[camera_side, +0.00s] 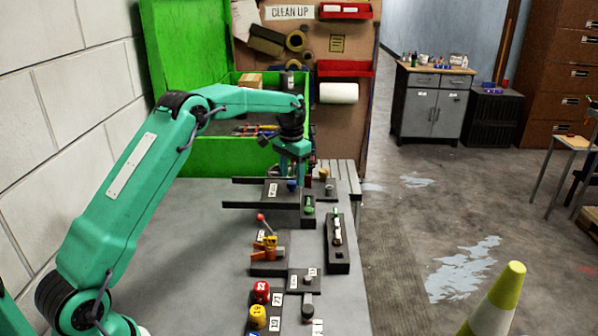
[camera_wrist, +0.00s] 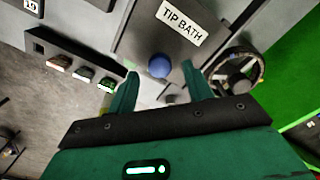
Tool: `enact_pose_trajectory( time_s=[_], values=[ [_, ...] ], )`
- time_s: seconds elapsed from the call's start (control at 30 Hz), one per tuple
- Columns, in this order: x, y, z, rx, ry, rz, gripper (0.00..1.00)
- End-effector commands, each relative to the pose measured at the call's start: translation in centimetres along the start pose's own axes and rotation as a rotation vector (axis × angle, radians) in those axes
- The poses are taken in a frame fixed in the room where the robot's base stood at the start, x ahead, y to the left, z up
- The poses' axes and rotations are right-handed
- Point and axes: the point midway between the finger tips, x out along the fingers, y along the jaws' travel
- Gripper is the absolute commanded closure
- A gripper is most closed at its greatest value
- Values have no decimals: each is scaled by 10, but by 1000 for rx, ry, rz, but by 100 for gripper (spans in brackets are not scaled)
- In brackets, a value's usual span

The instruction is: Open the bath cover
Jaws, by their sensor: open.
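The bath cover (camera_wrist: 150,32) is a dark plate labelled "TIP BATH" with a round blue knob (camera_wrist: 159,66) near its edge. In the side view the cover (camera_side: 272,196) lies flat over the bench, its blue knob (camera_side: 292,185) below my gripper (camera_side: 291,171). In the wrist view my open gripper (camera_wrist: 160,73) has one fingertip on each side of the knob, with gaps on both sides. I cannot tell how far above the knob the tips are. What lies under the cover is hidden.
A black handwheel (camera_wrist: 235,72) is close to the right finger in the wrist view. A dark slotted block (camera_side: 338,248) stands to the right of the cover. A red-balled lever (camera_side: 261,217) and orange valve (camera_side: 270,242) are nearer the camera. The bench's left side is clear.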

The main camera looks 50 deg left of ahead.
Motion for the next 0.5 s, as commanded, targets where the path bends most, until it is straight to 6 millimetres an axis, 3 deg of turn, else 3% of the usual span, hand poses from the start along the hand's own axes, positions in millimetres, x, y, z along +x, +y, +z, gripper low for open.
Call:
enact_pose_trajectory(
  time_s=[0.2,0.5],
  values=[
    [17,0,0,0,-1,0,50],
    [20,0,0,0,0,0,50]
  ],
)
